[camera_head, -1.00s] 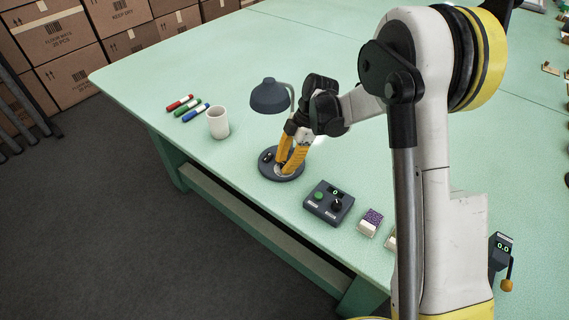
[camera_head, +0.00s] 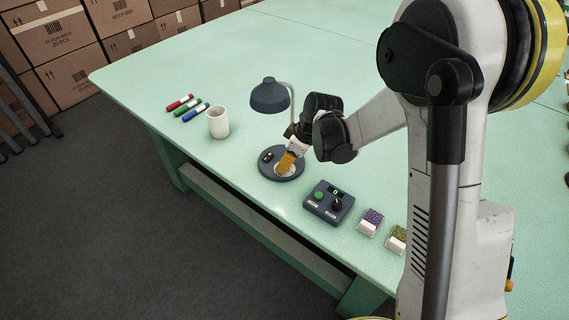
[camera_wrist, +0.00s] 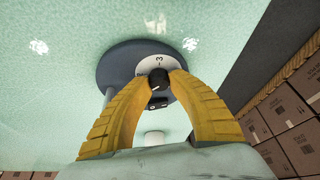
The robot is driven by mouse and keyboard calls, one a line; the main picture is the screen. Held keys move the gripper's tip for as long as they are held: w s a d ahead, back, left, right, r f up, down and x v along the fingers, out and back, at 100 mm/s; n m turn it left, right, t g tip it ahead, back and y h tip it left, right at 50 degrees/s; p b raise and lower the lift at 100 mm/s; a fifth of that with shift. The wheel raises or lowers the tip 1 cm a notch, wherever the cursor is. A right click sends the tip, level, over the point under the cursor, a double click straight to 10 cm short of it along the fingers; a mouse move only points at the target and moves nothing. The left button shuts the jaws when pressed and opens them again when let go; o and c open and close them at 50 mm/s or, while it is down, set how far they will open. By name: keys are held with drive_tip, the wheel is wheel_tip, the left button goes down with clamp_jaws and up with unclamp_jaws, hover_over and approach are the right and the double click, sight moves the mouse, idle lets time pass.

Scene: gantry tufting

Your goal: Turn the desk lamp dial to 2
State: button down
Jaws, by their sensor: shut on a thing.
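The desk lamp (camera_head: 270,95) has a dark shade on a curved stem and a round dark base (camera_head: 268,171) on the green table. In the wrist view the base (camera_wrist: 112,68) carries a pale dial plate (camera_wrist: 150,64) with a "3" readable near its far edge. A small black dial knob (camera_wrist: 158,78) with a white mark sits between the yellow fingertips. My gripper (camera_wrist: 158,84) is shut on the knob, which it also hides in the head view, where the gripper (camera_head: 286,165) reaches down to the base. Other numbers on the plate are hidden or unclear.
A dark control box (camera_head: 328,202) with a green button and a knob stands right of the lamp base, near small boxes (camera_head: 370,222). A white cup (camera_head: 218,122) and several markers (camera_head: 187,107) lie to the left. The table behind the lamp is clear.

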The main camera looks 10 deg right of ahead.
drive_tip(key=m+t+h, duration=0.1)
drive_tip(key=m, duration=0.3)
drive_tip(key=shift+m+t+h, duration=0.4)
drive_tip(key=shift+m+h, duration=0.3)
drive_tip(key=shift+m, duration=1)
drive_tip(key=c, duration=1.2)
unclamp_jaws()
drive_tip(key=v, duration=1.2)
